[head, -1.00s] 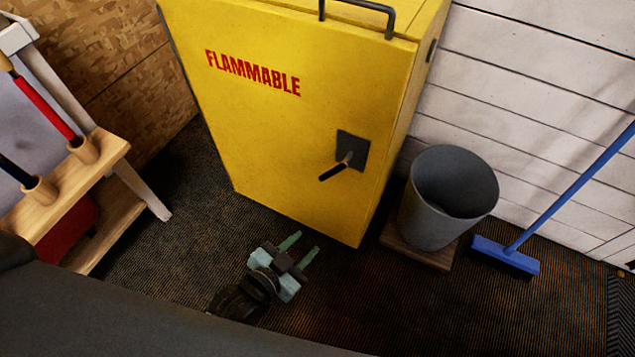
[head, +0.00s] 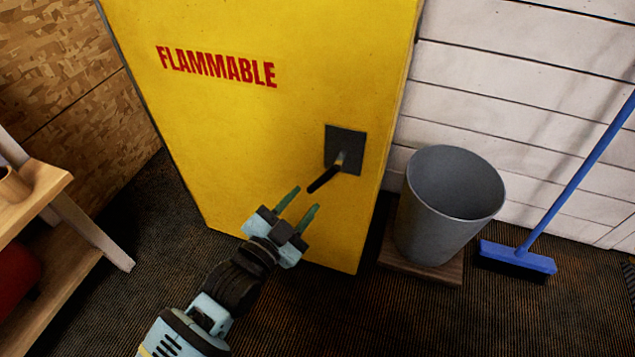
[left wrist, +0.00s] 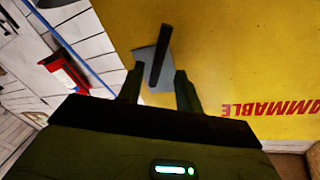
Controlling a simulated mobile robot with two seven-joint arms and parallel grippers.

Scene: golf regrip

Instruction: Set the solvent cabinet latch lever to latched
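The yellow solvent cabinet (head: 270,125) with red FLAMMABLE lettering stands in the middle of the head view. Its latch lever (head: 325,179) has a black grip and sticks out from a dark square plate (head: 345,149), slanting down and to the left. My left gripper (head: 299,205) is open and empty, just below and left of the lever, apart from it in the head view. In the left wrist view the lever (left wrist: 160,55) appears between and beyond the open fingers (left wrist: 158,88), with the plate (left wrist: 145,65) behind it. My right gripper is not in view.
A grey bin (head: 450,205) stands on a wooden base right of the cabinet. A blue broom (head: 518,257) leans against the white plank wall (head: 500,90). A wooden rack (head: 50,200) is at the left. Dark floor lies clear in front of the cabinet.

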